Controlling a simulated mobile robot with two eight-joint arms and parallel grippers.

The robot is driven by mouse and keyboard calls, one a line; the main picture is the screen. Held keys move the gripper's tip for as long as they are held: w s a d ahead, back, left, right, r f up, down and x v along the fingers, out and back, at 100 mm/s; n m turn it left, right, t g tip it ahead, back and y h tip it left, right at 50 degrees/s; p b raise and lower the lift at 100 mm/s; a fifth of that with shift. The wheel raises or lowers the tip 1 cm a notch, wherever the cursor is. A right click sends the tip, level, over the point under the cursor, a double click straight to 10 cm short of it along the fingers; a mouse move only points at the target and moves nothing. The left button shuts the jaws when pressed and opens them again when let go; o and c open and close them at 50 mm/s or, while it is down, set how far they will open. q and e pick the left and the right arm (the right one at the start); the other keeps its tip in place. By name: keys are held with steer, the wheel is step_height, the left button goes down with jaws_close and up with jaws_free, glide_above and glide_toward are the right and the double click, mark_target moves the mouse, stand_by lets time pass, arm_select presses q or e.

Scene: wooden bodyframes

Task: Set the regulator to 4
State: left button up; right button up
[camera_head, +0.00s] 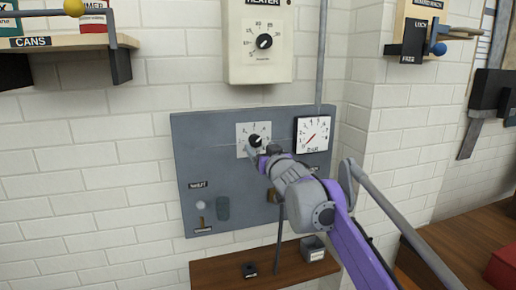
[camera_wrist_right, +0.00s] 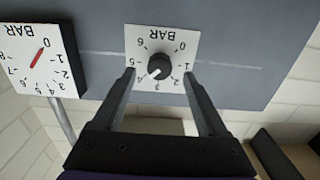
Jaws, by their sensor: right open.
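The regulator is a black round knob (camera_head: 255,141) on a white square dial plate marked BAR, on a grey wall panel. In the right wrist view the knob (camera_wrist_right: 160,65) appears upside down, with numbers 0 to 6 around it. Its white mark points to the lower left there, toward about 4; the exact setting is hard to tell. My right gripper (camera_wrist_right: 159,73) is open, with one finger on each side of the knob and visible gaps. In the head view my right gripper (camera_head: 258,154) partly covers the dial's lower part. My left gripper is not in view.
A white gauge (camera_head: 313,134) beside the dial has its red needle near 0. The grey panel (camera_head: 215,145) also carries a small lever (camera_head: 202,219). A heater box (camera_head: 258,42) hangs above. A wooden shelf (camera_head: 225,271) is below.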

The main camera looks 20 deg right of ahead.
steer(key=s, duration=0.7)
steer(key=shift+d+b, duration=0.15)
steer(key=shift+b, duration=0.3)
steer(key=shift+w, duration=0.1)
steer(key=s+a+f+g+p, duration=0.1)
steer(key=s+f+g, duration=0.5)
steer(key=s+f, duration=1.2)
steer(key=s+a+f+g+p, duration=0.2)
steer(key=s+f+g, duration=0.4)
steer(key=s+f, duration=1.1)
step_height(320, 180, down, 5)
steer(key=shift+s+r+g+h, duration=0.1)
steer(key=shift+s+g+h, duration=0.2)
steer(key=shift+s, duration=0.1)
